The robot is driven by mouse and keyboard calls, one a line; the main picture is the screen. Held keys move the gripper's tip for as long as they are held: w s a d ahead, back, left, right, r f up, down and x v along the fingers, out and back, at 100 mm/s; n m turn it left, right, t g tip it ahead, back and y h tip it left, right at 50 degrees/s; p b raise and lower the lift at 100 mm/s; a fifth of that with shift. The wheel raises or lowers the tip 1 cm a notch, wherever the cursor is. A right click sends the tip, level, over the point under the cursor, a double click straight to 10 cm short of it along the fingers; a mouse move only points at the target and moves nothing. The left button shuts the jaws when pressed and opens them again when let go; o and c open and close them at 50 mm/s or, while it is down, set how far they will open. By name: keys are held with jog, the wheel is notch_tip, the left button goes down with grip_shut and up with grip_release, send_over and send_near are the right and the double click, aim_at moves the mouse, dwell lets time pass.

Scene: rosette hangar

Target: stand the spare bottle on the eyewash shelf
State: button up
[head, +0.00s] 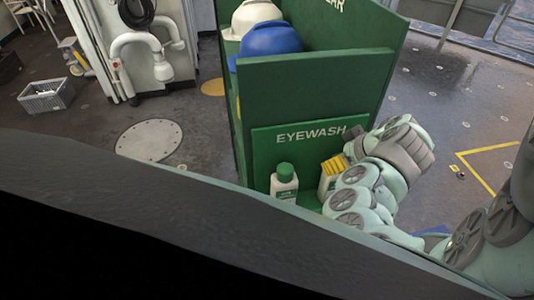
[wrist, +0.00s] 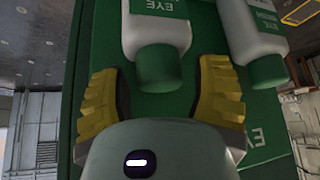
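A white bottle with a green cap (head: 284,183) stands upright on the left of the green eyewash shelf (head: 262,140). A second white bottle (head: 326,183) stands to its right, partly hidden by my gripper (head: 336,164) and arm; I cannot see its base clearly. In the wrist view, which is upside down, my gripper's yellow fingers (wrist: 161,75) are spread on both sides of that bottle's green cap (wrist: 158,68), with a gap on each side. The other bottle (wrist: 255,30) shows at the upper right there, outside the fingers.
The green cabinet's upper shelf holds a blue helmet (head: 270,38) and a white helmet (head: 256,14). The back panel rises close behind the bottles. A grey crate (head: 46,95) is on the floor at far left. The deck right of the cabinet is mostly clear.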

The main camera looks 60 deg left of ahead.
jog(key=shift+r, duration=0.15)
jog(key=shift+b+v, duration=0.65)
jog(key=shift+v, duration=0.55)
jog(key=p+v, duration=0.7)
jog(key=v, duration=0.2)
jog(key=shift+r, duration=0.25)
jog(key=shift+d, duration=0.1)
